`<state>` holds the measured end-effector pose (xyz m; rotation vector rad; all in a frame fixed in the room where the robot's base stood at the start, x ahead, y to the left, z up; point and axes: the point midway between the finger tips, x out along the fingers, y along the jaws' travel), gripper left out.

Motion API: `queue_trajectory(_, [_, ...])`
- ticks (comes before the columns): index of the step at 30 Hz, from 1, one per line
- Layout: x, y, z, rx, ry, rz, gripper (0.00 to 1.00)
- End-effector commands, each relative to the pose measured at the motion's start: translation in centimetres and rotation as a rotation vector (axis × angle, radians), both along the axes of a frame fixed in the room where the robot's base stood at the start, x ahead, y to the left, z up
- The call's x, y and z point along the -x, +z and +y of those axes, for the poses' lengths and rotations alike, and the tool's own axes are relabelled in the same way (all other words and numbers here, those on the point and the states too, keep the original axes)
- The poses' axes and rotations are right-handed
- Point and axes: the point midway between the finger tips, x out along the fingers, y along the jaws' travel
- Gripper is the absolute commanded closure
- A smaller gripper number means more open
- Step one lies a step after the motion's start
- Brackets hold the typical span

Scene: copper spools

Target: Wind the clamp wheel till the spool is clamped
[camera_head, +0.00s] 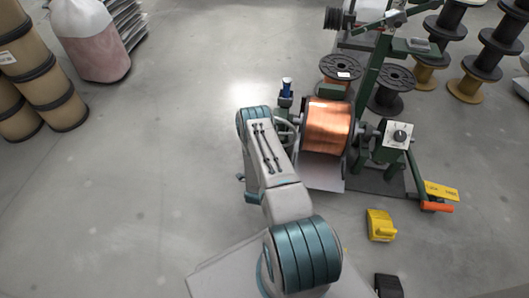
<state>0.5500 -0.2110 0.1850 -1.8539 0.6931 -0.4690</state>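The copper spool (327,125) sits sideways in the green stand, right of my arm. A grey spoked wheel (291,124), seemingly the clamp wheel, shows in part at the spool's left side. My arm (268,155) reaches up to this wheel and covers its left and lower parts. My gripper is hidden behind my own arm, so its fingers and any hold on the wheel cannot be seen. At the spool's right, a shaft leads to a green head with a pale square plate and dark knob (399,135). Whether the spool is clamped tight cannot be told.
A yellow wheel chock (380,225) lies on the floor at lower right, near an orange-ended green lever (436,207). Dark-flanged spools (391,88) stand behind the stand. Brown drums (35,70) and a pinkish sack (90,40) are at upper left. The left floor is clear.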

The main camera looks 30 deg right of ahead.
Motion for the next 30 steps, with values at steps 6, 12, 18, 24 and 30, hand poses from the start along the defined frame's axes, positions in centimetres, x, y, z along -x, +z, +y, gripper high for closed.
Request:
queue_trajectory(6, [-0.4, 0.3, 0.0, 0.003, 0.004, -0.007, 1.00])
queue_trajectory(12, [-0.4, 0.4, -0.1, 0.004, 0.003, -0.008, 0.55])
queue_trajectory(18, [-0.3, 0.3, -0.3, 0.004, -0.001, -0.007, 0.55])
queue_trajectory(24, [-0.2, 0.3, -0.3, 0.004, -0.003, -0.005, 0.55])
queue_trajectory(30, [0.6, 0.3, 0.4, 0.001, -0.001, -0.001, 0.55])
